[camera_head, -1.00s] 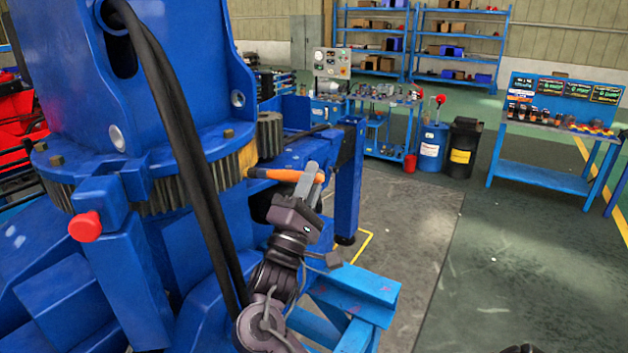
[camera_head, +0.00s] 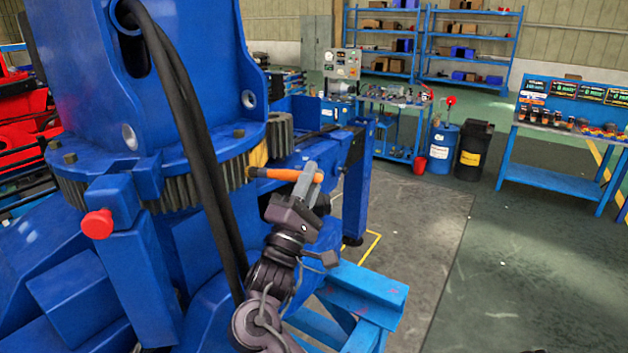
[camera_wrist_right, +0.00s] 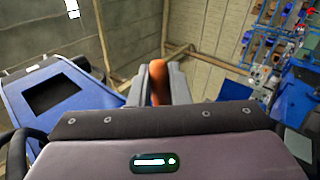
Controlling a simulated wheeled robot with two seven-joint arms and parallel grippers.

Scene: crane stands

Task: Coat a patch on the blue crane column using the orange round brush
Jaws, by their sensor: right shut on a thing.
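The blue crane column (camera_head: 190,70) rises at the left of the head view above a toothed gear ring (camera_head: 215,180). A yellowish patch (camera_head: 259,156) shows on the ring's teeth, close to a small pinion gear. My right gripper (camera_head: 307,178) is shut on the handle of the orange round brush (camera_head: 278,174), which lies nearly level. The brush's dark tip points left, just below the yellowish patch; I cannot tell whether it touches. In the right wrist view the orange handle (camera_wrist_right: 158,80) stands between the fingers. My left gripper is not in view.
Thick black hoses (camera_head: 190,130) hang down the column left of my right arm. A red-capped post (camera_head: 98,223) stands at lower left. A light blue stand (camera_head: 365,285) is at my right arm's side. Drums, a workbench (camera_head: 560,183) and shelves stand farther back; the floor between is clear.

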